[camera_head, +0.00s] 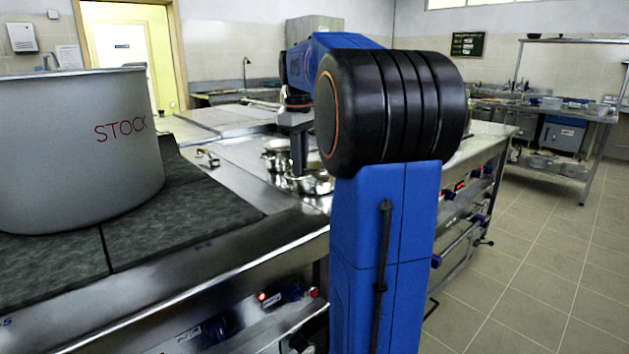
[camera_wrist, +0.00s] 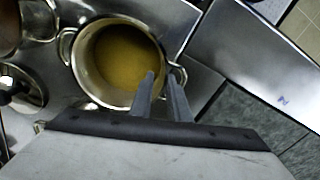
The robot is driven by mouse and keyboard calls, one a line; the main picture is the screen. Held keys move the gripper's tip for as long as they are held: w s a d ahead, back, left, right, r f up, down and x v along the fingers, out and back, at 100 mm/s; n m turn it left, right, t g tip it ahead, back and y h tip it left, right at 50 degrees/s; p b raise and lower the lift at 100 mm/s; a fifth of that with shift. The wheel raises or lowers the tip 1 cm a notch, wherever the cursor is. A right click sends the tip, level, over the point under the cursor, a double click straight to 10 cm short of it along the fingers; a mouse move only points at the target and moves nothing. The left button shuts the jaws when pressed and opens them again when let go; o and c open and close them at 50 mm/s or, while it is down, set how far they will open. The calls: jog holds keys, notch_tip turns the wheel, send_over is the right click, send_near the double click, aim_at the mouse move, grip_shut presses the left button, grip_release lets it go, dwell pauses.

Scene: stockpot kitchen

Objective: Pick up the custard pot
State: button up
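The custard pot (camera_wrist: 115,52) is a round steel pot with yellow-brown contents, seen from above in the wrist view. It has a loop handle on its left and another on its right. My gripper (camera_wrist: 161,77) points down at the pot's right side. Its two fingers are apart, the left one over the inside of the pot and the right one by the right handle, which it partly hides. I cannot tell whether they touch the pot. In the head view my gripper (camera_head: 299,155) is above a shiny pot (camera_head: 312,184), partly hidden by my arm.
Another steel pot (camera_head: 277,152) stands just behind on the counter. In the wrist view a shiny lidded vessel (camera_wrist: 20,88) is close on the left. A large stockpot (camera_head: 75,140) stands on the dark hob (camera_head: 185,205). The tiled floor (camera_head: 530,270) at right is clear.

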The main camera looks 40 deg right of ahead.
aim_at(301, 192)
jog(key=shift+f, duration=2.15)
grip_shut()
